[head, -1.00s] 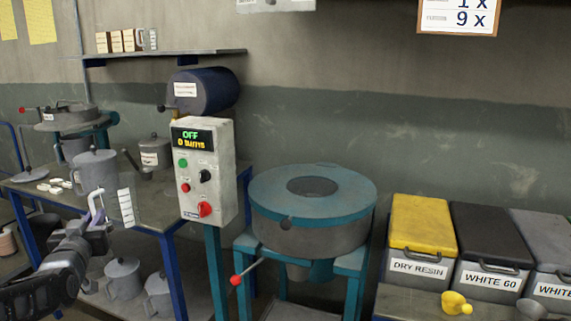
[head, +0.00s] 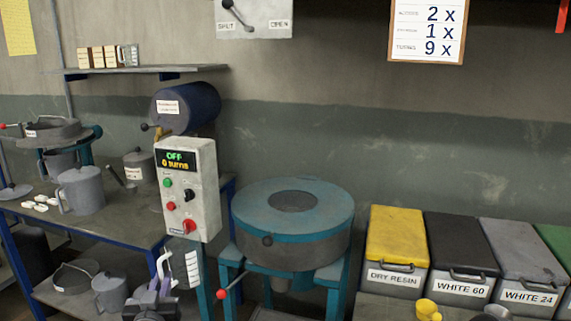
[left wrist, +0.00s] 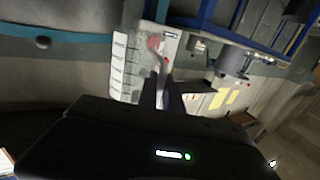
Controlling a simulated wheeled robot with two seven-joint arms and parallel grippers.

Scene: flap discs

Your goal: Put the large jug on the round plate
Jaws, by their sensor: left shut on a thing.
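The large jug (head: 181,262), grey with a white graduated strip and a pale handle, is held up in front of the bench, below the control box. My left gripper (head: 155,288) is shut on its handle. In the left wrist view the jug (left wrist: 131,65) shows beyond the fingers (left wrist: 165,92), strip toward the left. A flat grey round disc (head: 14,191) lies at the bench's left end, and a round-topped stand (head: 88,138) is behind it. I cannot tell which is the round plate. My right gripper is not in view.
The control box (head: 190,190) and the teal round machine (head: 293,222) are close to the held jug. Labelled bins (head: 395,250) stand at right.

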